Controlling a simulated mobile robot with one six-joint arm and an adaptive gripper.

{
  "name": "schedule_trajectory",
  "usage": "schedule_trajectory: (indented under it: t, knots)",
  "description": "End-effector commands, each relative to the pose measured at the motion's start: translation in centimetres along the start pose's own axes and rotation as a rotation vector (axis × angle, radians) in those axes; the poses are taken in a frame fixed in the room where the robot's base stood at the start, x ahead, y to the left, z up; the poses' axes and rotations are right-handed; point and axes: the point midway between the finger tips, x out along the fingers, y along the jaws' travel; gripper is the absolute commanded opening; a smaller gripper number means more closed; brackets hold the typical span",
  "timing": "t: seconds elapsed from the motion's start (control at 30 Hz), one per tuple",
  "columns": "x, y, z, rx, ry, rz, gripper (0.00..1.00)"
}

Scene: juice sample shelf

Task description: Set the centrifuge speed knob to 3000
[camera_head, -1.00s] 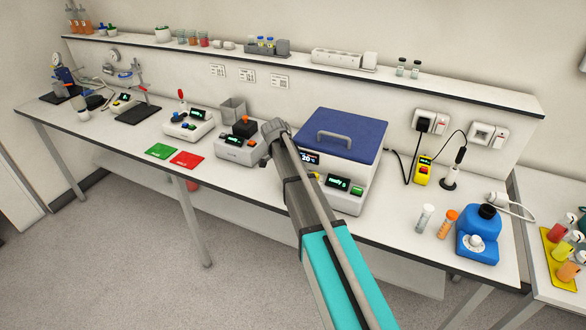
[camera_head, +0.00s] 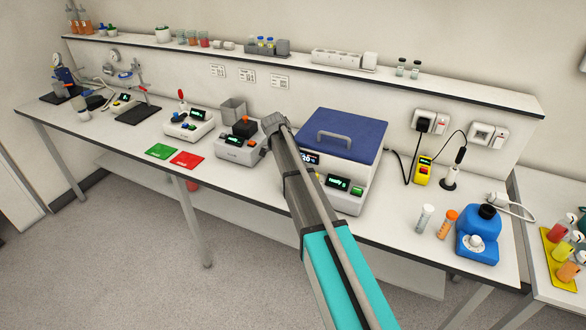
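The blue-lidded white machine (camera_head: 350,160), which looks like the centrifuge, stands on the bench right of centre with its lid closed. A small dark display (camera_head: 309,158) on its front is partly covered by my arm. A second display with green text (camera_head: 338,182) and a green button (camera_head: 357,190) sit lower on the front. The text is too small to read surely. No speed knob shows clearly; my arm covers the front's left part. My gripper (camera_head: 272,124) is at the arm's far end, left of the machine, near a grey device. Its fingers are hidden.
A grey device with an orange-topped black block (camera_head: 243,127) stands just left of my gripper. Green (camera_head: 161,151) and red (camera_head: 187,160) mats lie further left. A shelf (camera_head: 300,60) runs along the wall.

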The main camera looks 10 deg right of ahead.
Motion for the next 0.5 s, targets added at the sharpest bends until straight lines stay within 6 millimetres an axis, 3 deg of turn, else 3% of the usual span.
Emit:
schedule_trajectory:
  t: [0.2,0.23,0.4,0.5]
  knots:
    - [-0.16,-0.30,0.39,-0.004,-0.006,-0.007,0.00]
    - [-0.16,-0.30,0.39,-0.004,-0.006,-0.007,0.46]
    - [-0.12,-0.25,0.27,-0.003,-0.004,-0.006,0.77]
    - [-0.09,-0.19,0.19,-0.003,-0.003,-0.005,0.79]
